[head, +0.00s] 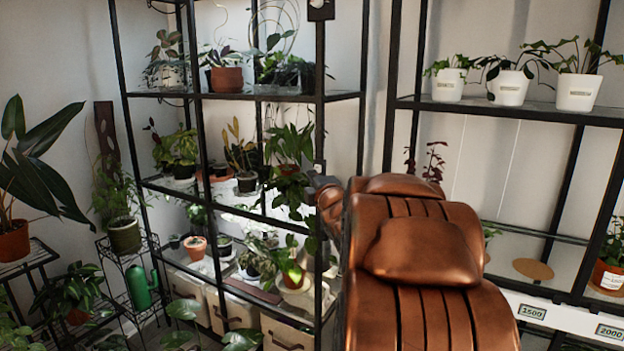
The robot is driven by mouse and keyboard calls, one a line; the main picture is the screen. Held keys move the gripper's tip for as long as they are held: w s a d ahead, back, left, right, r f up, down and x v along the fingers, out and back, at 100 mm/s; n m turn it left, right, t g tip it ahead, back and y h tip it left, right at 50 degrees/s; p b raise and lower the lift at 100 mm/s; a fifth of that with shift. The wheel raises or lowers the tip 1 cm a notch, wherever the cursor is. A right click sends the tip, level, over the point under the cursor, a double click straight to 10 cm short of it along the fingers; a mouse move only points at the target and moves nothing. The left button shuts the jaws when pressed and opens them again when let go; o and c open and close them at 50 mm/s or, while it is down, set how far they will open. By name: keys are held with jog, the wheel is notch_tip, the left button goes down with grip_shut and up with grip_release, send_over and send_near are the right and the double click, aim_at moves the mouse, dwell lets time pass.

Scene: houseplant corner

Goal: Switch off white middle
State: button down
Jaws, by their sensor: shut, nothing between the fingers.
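My gripper (320,184) is at the far end of my copper-coloured arm, in front of the black post of the left shelving unit. It is small and dark here, largely hidden behind my arm, and shut with nothing held. A small pale fitting (319,167) sits on the post just above the gripper; it may be a switch, but its position cannot be read. I cannot tell whether the gripper touches it. A dark box with a light round spot (320,9) is higher on the same post. The lower shelves of this unit are brightly lit.
The left shelving unit (300,97) holds many potted plants. A right unit (530,112) carries white pots on its upper shelf. Plant stands with a green watering can (141,289) are at left. Storage boxes (236,312) fill the bottom shelf.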

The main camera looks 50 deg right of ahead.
jog(key=shift+r+v, duration=0.2)
jog(key=shift+v, duration=1.3)
jog(key=shift+r+v, duration=0.2)
jog(key=shift+v, duration=1.25)
jog(key=s+a+f+m+g+y+p, duration=0.3)
jog(key=a+f+m+g, duration=0.25)
jog(key=a, duration=0.45)
jog(key=s+a+f+m+g+y+p, duration=0.2)
jog(key=s+a+f+m+g+p, duration=0.15)
jog(key=a+f, duration=0.5)
jog(key=s+a+m+g+y+p, duration=0.3)
jog(key=s+a+g, duration=0.6)
jog(key=s+a, duration=1)
jog(key=shift+s+f+m+y+p, duration=0.4)
jog(key=shift+s+y+p, duration=0.25)
jog(key=shift+p, duration=0.2)
